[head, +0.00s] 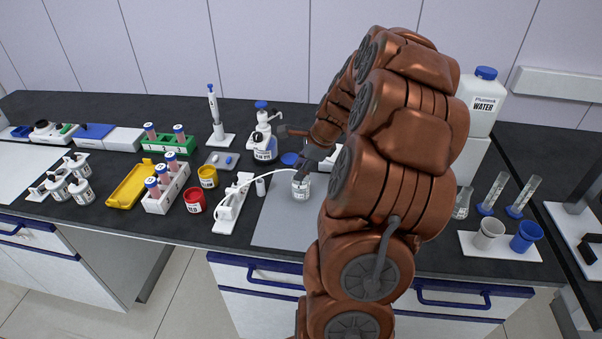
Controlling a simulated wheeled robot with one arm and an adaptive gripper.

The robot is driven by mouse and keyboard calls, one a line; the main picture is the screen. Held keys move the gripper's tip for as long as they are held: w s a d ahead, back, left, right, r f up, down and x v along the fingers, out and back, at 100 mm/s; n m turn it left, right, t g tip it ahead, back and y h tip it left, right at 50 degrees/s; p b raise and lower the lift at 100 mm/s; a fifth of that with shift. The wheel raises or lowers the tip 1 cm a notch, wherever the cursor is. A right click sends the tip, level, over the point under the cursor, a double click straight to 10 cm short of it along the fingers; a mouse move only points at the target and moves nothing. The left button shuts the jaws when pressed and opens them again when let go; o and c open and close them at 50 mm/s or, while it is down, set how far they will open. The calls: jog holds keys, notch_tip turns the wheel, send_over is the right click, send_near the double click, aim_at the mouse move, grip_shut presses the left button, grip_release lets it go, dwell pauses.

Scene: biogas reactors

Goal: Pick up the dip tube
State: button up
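I cannot single out a dip tube with certainty. A thin white curved line (262,172) runs from a white stand (232,203) toward my gripper and a small labelled jar (300,188); it may be a tube or a cable. My gripper (306,163) is small and dark in the head view, just above the jar on the grey mat (283,225). Its fingers are too small and shaded to tell whether they are open or hold anything. My copper-coloured arm covers the right part of the mat.
A bottle with a dispenser top (264,148) and a blue cap (289,159) are behind the jar. Red (194,201) and yellow (208,177) jars and a white tube rack (166,188) stand left. A water canister (483,102) and cup tray (500,250) are right.

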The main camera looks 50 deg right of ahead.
grip_shut()
jog(key=shift+r, duration=0.15)
